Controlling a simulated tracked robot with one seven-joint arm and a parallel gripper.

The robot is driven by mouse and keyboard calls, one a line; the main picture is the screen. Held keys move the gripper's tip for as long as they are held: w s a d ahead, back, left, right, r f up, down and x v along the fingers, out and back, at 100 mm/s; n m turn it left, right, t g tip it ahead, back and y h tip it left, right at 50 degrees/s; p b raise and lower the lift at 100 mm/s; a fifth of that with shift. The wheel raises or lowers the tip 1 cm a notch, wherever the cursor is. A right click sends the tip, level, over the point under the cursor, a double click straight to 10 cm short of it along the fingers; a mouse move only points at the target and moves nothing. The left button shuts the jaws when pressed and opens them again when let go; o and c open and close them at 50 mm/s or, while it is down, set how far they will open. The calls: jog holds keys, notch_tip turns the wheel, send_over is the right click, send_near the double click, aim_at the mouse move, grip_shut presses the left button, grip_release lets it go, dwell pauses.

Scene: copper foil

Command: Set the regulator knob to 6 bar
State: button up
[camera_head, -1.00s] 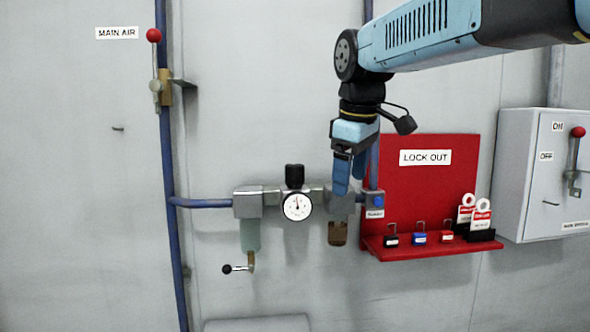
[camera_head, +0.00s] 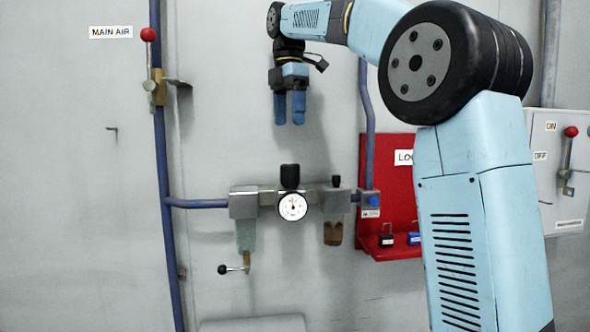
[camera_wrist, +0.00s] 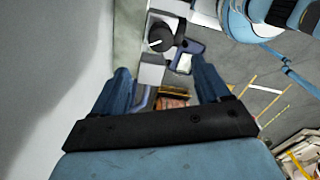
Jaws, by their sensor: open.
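The regulator knob (camera_head: 290,177) is a black cylinder on top of the regulator, with a round white gauge (camera_head: 293,206) on the front below it. The gauge needle points roughly straight up; its numbers are too small to read. My gripper (camera_head: 290,122) hangs fingers down above the knob, open and empty, with a clear gap between. In the wrist view the knob (camera_wrist: 161,36) shows as a black round top with a white mark, beyond the fingers (camera_wrist: 163,80) and above the middle of the picture.
A filter bowl (camera_head: 246,235) with a small drain lever (camera_head: 236,269) hangs left of the regulator, a brown bowl (camera_head: 333,232) right. The main air lever (camera_head: 149,60) is at the upper left. The red lockout board (camera_head: 400,190) is partly hidden by my arm.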

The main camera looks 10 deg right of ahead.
aim_at(291, 165)
notch_tip(291, 165, down, 13)
jog(key=shift+s+d+f, duration=0.1)
jog(key=shift+s, duration=0.05)
dwell(0.4)
jog(key=c, duration=1)
jog(key=shift+d, duration=0.3)
jog(key=shift+a, duration=0.2)
